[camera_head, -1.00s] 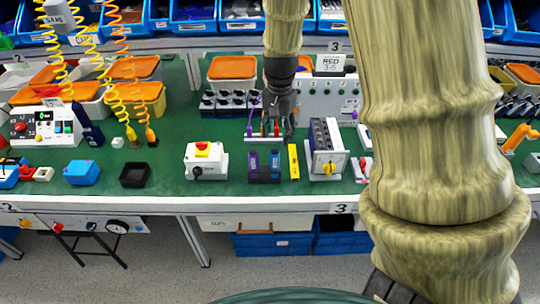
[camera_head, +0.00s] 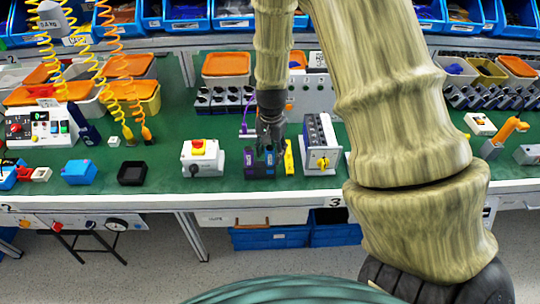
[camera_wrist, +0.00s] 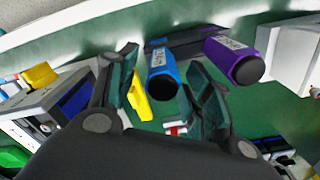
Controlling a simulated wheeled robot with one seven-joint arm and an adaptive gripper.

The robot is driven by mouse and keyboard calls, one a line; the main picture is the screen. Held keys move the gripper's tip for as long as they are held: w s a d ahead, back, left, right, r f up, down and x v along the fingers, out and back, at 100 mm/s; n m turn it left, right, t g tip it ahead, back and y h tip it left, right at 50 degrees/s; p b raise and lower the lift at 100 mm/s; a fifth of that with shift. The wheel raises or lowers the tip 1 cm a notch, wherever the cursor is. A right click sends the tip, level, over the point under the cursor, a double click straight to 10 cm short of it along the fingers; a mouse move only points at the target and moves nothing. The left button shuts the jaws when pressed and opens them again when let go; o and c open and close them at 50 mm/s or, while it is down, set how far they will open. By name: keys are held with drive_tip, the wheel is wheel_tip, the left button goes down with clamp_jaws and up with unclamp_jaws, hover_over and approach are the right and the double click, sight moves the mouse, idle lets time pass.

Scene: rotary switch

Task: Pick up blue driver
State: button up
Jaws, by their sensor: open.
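The blue driver (camera_wrist: 162,70) stands in a dark holder (camera_wrist: 205,32), with a white label on its side. My gripper (camera_wrist: 163,84) is open, and in the wrist view one finger is on each side of the blue driver's handle, apart from it. In the head view my gripper (camera_head: 269,143) is just above and behind the blue driver (camera_head: 270,160) and partly covers it. A purple driver (camera_wrist: 236,60) stands in the same holder and shows at the left in the head view (camera_head: 249,158).
A yellow object (camera_head: 289,157) stands close to the right of the blue driver; it also shows by my left finger (camera_wrist: 139,98). A rotary switch unit (camera_head: 320,148) is further right. A yellow-and-red button box (camera_head: 201,158) is left. Green bench (camera_head: 220,182) is clear in front.

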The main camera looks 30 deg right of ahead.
drive_tip(key=shift+f, duration=0.4)
drive_tip(key=shift+c, duration=0.2)
clamp_jaws()
drive_tip(key=shift+r+b, duration=0.95)
drive_tip(key=shift+r, duration=4.05)
